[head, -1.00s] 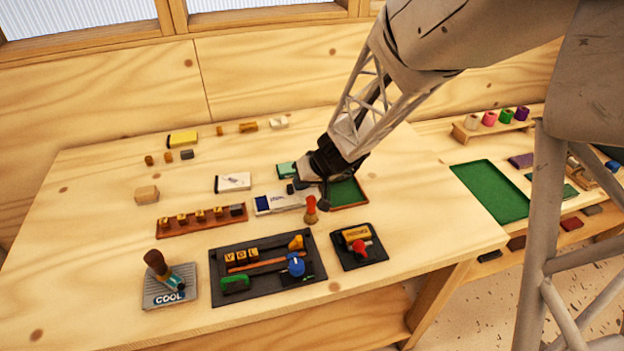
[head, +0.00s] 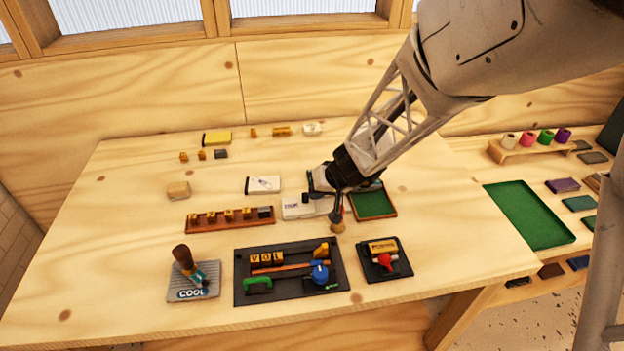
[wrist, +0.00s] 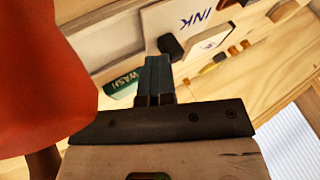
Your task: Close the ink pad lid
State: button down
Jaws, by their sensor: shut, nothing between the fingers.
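The ink pad (head: 298,209) is a white case marked INK near the middle of the table in the head view. No blue pad surface shows at its left end now, and its white lid covers that end. Its right end is partly hidden by my gripper. Its white INK lid (wrist: 188,20) also shows at the top of the wrist view. My gripper (head: 325,194) is at the right end of the case. In the wrist view my gripper (wrist: 158,72) has its dark fingers together with nothing between them. I cannot tell whether it touches the lid.
A small upright brush-like item (head: 338,224) stands close below my gripper. A green-lined tray (head: 391,211) lies just right. A stamp rack (head: 198,224) and a black tool tray (head: 243,293) lie left and in front. The left tabletop has free room.

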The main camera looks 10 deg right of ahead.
jog(key=shift+d, duration=0.9)
jog(key=shift+d+r, duration=0.25)
jog(key=shift+d, duration=1)
jog(key=v, duration=0.9)
jog(key=shift+s+r, duration=0.15)
jog(key=shift+s, duration=0.05)
jog(key=s+a+r+g+h, duration=0.1)
jog(key=s+r+h, duration=0.2)
jog(key=s+r, duration=0.3)
jog(key=s+a+r+m+g+h, duration=0.1)
jog(key=s+r+h, duration=0.2)
jog(key=s, duration=1.4)
jog(key=shift+v, duration=1.45)
